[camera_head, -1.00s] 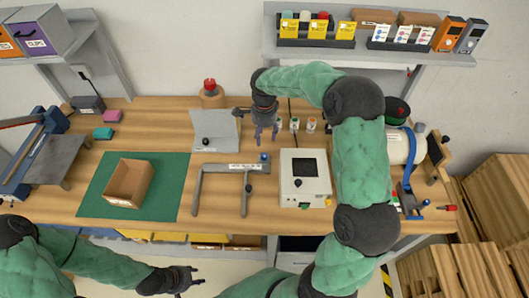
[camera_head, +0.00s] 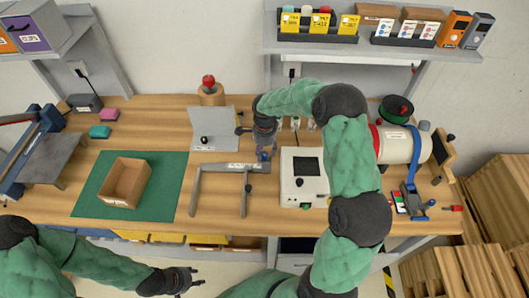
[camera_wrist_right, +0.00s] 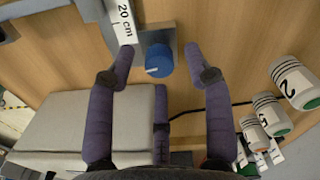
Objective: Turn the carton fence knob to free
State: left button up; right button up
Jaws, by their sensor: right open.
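The carton fence (camera_head: 215,168) is a grey bracket on the bench with a white ruler label; the label reads "20 cm" in the right wrist view (camera_wrist_right: 124,20). Its blue knob (camera_wrist_right: 159,59) has a white mark pointing left in that view. My right gripper (camera_head: 264,152) is over the knob, which it partly hides in the head view. In the right wrist view, its open fingers (camera_wrist_right: 160,50) stand on either side of the knob, apart from it. My left gripper (camera_head: 198,277) is open and empty in front of the bench.
A cream box with a dark screen (camera_head: 304,178) stands right of the fence. Small numbered jars (camera_wrist_right: 270,110) stand nearby. A grey angled plate (camera_head: 213,130) is behind the fence. An open carton (camera_head: 126,182) sits on a green mat (camera_head: 90,195) at left.

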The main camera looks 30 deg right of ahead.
jog(key=shift+f, duration=0.35)
grip_shut()
